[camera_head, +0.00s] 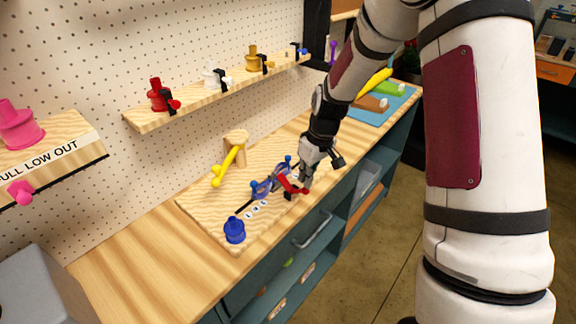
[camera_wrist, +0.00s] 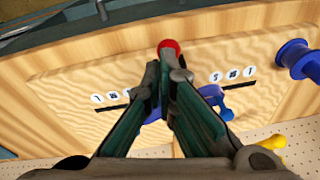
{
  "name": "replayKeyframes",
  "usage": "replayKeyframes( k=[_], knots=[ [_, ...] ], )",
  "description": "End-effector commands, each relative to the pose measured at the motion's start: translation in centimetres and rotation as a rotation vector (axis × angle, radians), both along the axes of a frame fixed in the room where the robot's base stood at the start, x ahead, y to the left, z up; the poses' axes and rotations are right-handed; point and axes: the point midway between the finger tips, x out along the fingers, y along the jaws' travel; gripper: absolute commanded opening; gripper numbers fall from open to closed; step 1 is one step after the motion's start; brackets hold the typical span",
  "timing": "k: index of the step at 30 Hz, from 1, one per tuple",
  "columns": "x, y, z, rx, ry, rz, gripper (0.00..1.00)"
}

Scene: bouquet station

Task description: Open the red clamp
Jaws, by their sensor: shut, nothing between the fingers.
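A red handle-like part (camera_head: 291,186) lies low on the wooden board, beside blue clamp parts (camera_head: 262,186). In the wrist view its rounded red end (camera_wrist: 168,45) shows just beyond my fingertips; the rest is hidden. My gripper (camera_head: 304,180) points down at the right of the red part, very close to it; I cannot tell whether they touch. In the wrist view my gripper (camera_wrist: 163,75) is shut and empty, with blue parts partly hidden behind the fingers. Another red fitting (camera_head: 158,94) with a black clamp and small red knob sits on the wall shelf.
A yellow lever on a wooden post (camera_head: 228,166) stands behind the blue parts. A blue knob (camera_head: 234,230) stands at the board's near left corner. The wall shelf (camera_head: 200,98) holds white, yellow and blue fittings. Bare counter (camera_head: 130,270) lies at left.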

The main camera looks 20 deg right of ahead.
Motion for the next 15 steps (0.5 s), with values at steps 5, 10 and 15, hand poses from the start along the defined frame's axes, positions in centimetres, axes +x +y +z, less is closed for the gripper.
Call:
replayKeyframes(
  k=[5, 10, 15],
  knots=[
    [-0.74, -0.40, -0.48, 0.000, 0.002, 0.000, 0.00],
    [-1.00, -0.61, -0.78, 0.000, 0.001, 0.000, 0.00],
    [-1.14, -0.71, -0.94, -0.001, 0.001, 0.001, 0.00]
  ],
)
